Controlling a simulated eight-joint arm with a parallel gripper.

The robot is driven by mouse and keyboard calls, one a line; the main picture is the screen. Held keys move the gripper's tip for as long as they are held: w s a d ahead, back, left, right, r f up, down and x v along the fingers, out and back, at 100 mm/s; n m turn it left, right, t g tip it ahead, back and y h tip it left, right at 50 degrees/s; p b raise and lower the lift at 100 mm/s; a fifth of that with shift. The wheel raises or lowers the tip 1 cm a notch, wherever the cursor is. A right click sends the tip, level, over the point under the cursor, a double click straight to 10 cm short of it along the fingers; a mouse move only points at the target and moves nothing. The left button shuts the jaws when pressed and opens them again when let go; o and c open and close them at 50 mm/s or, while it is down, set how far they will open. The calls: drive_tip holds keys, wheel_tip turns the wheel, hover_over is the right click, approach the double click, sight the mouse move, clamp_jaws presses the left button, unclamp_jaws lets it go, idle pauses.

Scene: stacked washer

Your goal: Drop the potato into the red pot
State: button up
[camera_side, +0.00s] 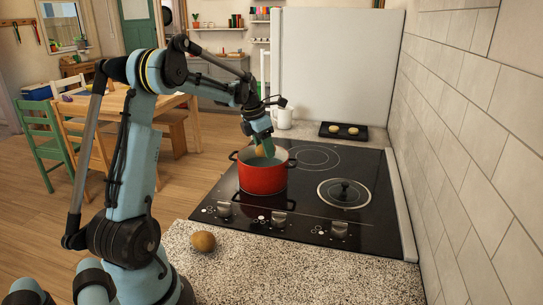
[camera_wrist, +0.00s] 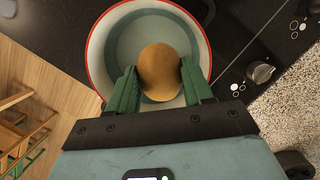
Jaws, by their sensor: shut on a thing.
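My gripper (camera_side: 265,150) is above the red pot (camera_side: 262,180), with its green fingers reaching down to the pot's opening. In the wrist view, my gripper (camera_wrist: 158,88) is shut on a brown potato (camera_wrist: 158,66). The potato sits between the two green fingers, over the inside of the pot (camera_wrist: 97,62), whose red rim and pale inner wall show around it. In the side view, the held potato (camera_side: 261,150) shows just above the pot's rim. A second potato (camera_side: 203,241) lies on the speckled counter at the front.
The pot stands on a black cooktop (camera_side: 300,215) with knobs along its front. A dark tray (camera_side: 343,131) with two round items and a white mug (camera_side: 283,117) are behind. A tiled wall (camera_side: 480,130) bounds the right.

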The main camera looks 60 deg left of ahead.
drive_tip(key=shift+f, duration=0.7)
drive_tip(key=o, duration=1.1)
drive_tip(key=shift+o, duration=0.2)
drive_tip(key=v, duration=1.2)
drive_tip(key=shift+r, duration=0.1)
